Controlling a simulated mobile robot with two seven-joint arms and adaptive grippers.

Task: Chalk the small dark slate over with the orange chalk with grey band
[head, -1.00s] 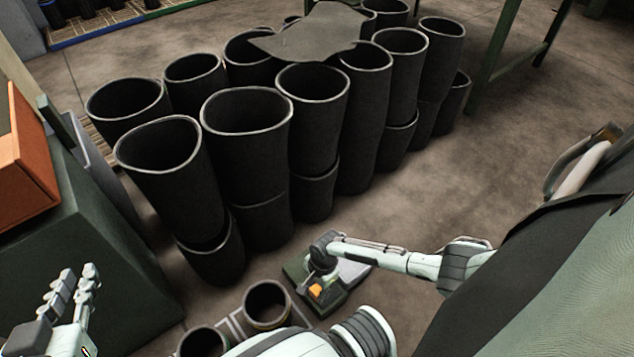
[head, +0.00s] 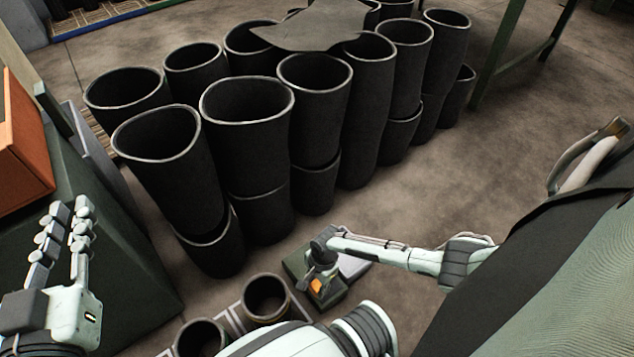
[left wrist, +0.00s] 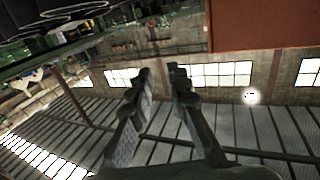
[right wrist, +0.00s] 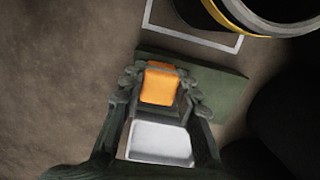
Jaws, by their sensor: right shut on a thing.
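The orange chalk (head: 316,286) is between the fingers of my right gripper (head: 321,277), which is shut on it. In the right wrist view the chalk (right wrist: 159,86) shows as an orange block between both fingertips; I cannot make out its grey band for sure. Directly below lies a dark green slab, the small dark slate (head: 332,300), also in the right wrist view (right wrist: 228,88). I cannot tell whether the chalk touches it; no orange marks show on its visible part. My left gripper (head: 71,208) is raised at the left, empty, with its fingers apart, also in the left wrist view (left wrist: 160,70).
A dark green block with an orange box (head: 22,155) is near my left gripper.

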